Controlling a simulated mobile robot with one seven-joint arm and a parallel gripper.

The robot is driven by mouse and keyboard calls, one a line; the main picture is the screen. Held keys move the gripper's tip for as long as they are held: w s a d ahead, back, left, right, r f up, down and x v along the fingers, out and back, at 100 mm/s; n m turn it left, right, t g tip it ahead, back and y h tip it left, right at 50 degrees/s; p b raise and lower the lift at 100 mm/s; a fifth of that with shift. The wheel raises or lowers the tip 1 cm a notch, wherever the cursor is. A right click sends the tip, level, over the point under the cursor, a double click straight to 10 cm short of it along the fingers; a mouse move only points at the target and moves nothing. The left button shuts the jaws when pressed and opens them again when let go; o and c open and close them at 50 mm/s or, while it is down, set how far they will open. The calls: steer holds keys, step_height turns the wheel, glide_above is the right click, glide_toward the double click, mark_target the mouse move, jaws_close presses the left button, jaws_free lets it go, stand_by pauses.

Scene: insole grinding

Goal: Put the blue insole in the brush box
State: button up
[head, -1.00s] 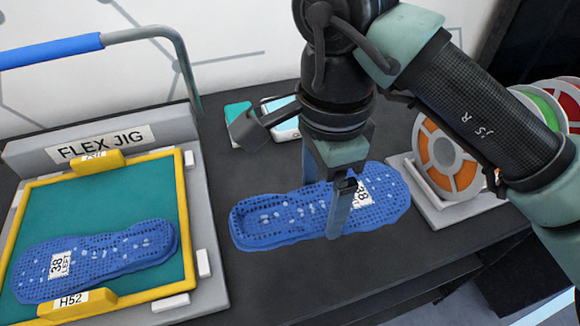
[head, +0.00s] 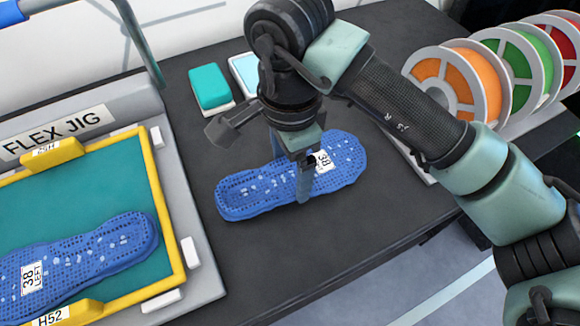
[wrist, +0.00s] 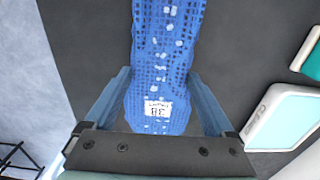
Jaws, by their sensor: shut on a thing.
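One blue insole (head: 260,185) with a white "38" label is on or just above the dark tabletop; I cannot tell whether it is lifted. My gripper (head: 305,185) points down over its labelled half and is shut on it across its width. The wrist view shows the insole (wrist: 163,60) between the two fingertips (wrist: 162,78). A second blue insole (head: 85,258), labelled "38 LEFT", lies on the teal bed of the flex jig (head: 140,195) at left. I cannot make out a brush box.
A teal block (head: 210,88) and a white-rimmed pale blue item (head: 243,75) lie behind the gripper. Orange, green and red spools (head: 455,85) stand in a row at right. The tabletop (head: 290,255) in front of the held insole is clear to its edge.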

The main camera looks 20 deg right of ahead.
steer(key=shift+f, duration=0.6)
steer(key=shift+f, duration=0.15)
steer(key=o, duration=1)
steer(key=shift+o, duration=0.4)
